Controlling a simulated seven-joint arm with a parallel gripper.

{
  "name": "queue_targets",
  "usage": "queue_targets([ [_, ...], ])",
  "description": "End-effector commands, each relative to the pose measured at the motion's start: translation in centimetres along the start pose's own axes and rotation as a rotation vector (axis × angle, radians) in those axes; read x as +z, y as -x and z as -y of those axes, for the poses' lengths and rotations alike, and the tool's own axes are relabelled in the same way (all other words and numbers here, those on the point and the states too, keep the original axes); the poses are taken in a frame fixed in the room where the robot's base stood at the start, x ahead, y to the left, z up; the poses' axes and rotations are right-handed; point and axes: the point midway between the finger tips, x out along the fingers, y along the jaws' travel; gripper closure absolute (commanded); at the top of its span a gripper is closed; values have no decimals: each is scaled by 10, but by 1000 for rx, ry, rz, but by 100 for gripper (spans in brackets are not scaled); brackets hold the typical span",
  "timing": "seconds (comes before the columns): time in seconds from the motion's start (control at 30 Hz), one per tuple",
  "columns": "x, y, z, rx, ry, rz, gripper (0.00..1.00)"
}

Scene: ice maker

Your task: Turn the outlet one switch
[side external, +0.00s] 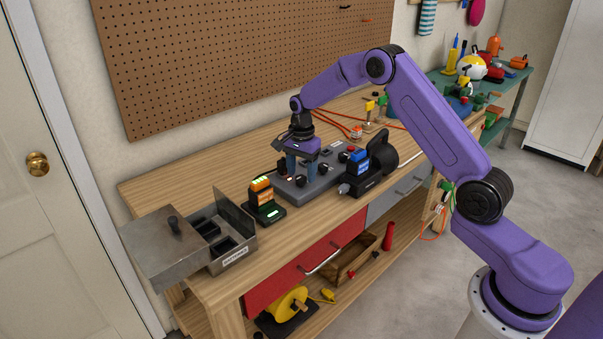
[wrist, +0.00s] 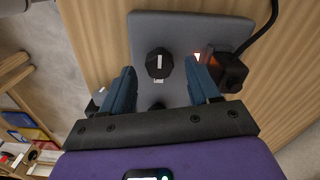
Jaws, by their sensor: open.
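A dark grey outlet panel (side external: 297,190) lies on the wooden workbench with several black knobs on it. In the wrist view the panel (wrist: 180,28) carries a black knob (wrist: 159,63) with a white mark, between my two blue fingers. Part of another knob (wrist: 157,104) shows below it, nearer my palm. My gripper (side external: 302,168) points down over the panel. It is open, and in the wrist view its fingertips (wrist: 160,68) stand apart on both sides of the marked knob with gaps. I cannot read which switch is outlet one.
An orange-and-black device (side external: 263,197) stands left of the panel, a black-and-blue tool (side external: 370,168) right. A metal battery box (side external: 228,252) is at the bench's left end.

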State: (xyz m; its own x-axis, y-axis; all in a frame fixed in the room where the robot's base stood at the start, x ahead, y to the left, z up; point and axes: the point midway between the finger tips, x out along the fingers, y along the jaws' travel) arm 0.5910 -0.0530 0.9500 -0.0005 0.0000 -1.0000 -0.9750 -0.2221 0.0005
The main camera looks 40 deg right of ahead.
Motion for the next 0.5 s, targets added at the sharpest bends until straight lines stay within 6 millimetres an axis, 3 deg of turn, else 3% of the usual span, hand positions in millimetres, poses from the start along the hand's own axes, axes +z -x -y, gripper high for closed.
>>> queue_targets([
  [0.43,0,-10,0,0,0,0,39],
  [0.5,0,-10,0,0,0,0,62],
])
